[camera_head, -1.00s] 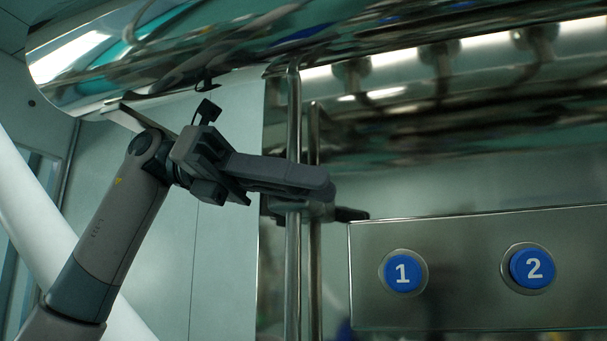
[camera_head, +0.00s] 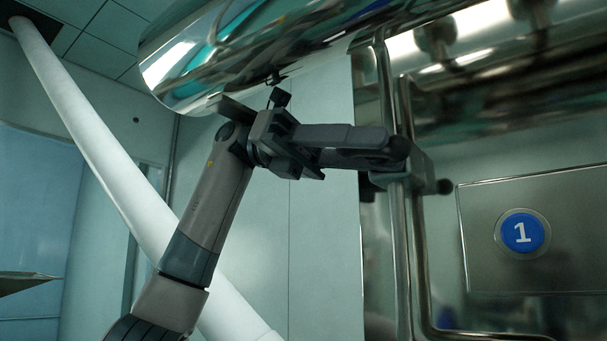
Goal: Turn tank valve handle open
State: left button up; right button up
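My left gripper (camera_head: 385,152) comes in from the left, its dark fingers pointing right, level with a metal block (camera_head: 415,178) on the vertical pipes. The fingertips overlap the pipe and block in the picture. A short dark handle-like end (camera_head: 444,187) sticks out to the right of the block. It may be the valve handle, but I cannot tell for sure. The fingers lie nearly in line with the view, so their gap and any contact are unclear. My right gripper is not in view.
A shiny rounded tank (camera_head: 215,50) hangs above my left arm. A steel panel with a blue button marked 1 (camera_head: 522,232) stands at the right. A thick white slanted pole (camera_head: 100,155) is behind my arm at the left.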

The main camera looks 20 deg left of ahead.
pick_arm(q)
jog(key=w+a+b, duration=0.1)
jog(key=w+a, duration=0.2)
jog(key=a, duration=0.7)
jog(key=shift+w+d, duration=0.1)
jog(key=shift+w, duration=0.1)
